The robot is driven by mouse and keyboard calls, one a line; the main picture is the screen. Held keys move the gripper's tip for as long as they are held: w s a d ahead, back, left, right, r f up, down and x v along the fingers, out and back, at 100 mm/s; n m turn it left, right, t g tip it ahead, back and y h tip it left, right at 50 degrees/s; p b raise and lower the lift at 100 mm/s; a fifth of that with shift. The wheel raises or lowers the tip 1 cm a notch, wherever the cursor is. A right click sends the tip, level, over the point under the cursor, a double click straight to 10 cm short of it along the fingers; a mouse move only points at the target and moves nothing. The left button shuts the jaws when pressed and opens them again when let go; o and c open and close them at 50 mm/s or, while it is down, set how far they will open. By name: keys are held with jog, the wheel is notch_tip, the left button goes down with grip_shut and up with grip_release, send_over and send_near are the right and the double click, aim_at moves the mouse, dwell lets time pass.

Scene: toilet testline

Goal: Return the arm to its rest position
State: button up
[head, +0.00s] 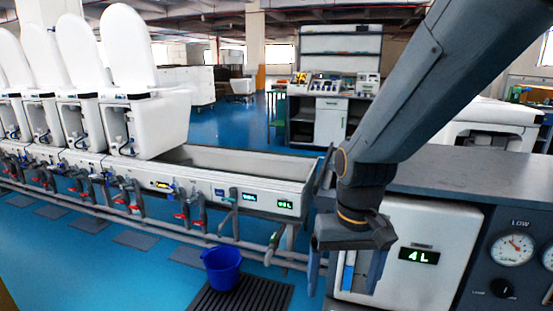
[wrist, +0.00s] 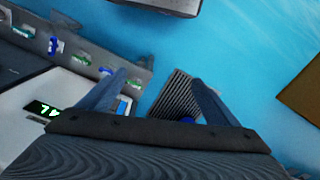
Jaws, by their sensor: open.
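My gripper (head: 343,288) hangs from my arm with its fingers pointing down in the right half of the head view. It stands in front of the white box (head: 415,270) with the green "4 L" display. The two fingers are spread apart with nothing between them. In the wrist view my gripper (wrist: 159,77) also shows open and empty, above the dark floor grate (wrist: 172,95) and blue floor. The arm reaches down from the upper right of the head view.
The long trough (head: 240,170) with valves and white toilets (head: 150,120) runs along the left. A gauge panel (head: 515,265) is at right. Blue floor lies open at lower left.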

jog(key=s+r+n, duration=0.1)
jog(key=s+r, duration=0.2)
jog(key=s, duration=0.5)
jog(key=d+r+m+p, duration=0.1)
jog(key=d+r+p, duration=0.5)
jog(key=p, duration=0.7)
jog(key=shift+d+r+m+p, duration=0.15)
jog(key=shift+r+m+p, duration=0.15)
jog(key=shift+r, duration=0.2)
jog(key=shift+w, duration=0.1)
jog(key=shift+c, duration=0.4)
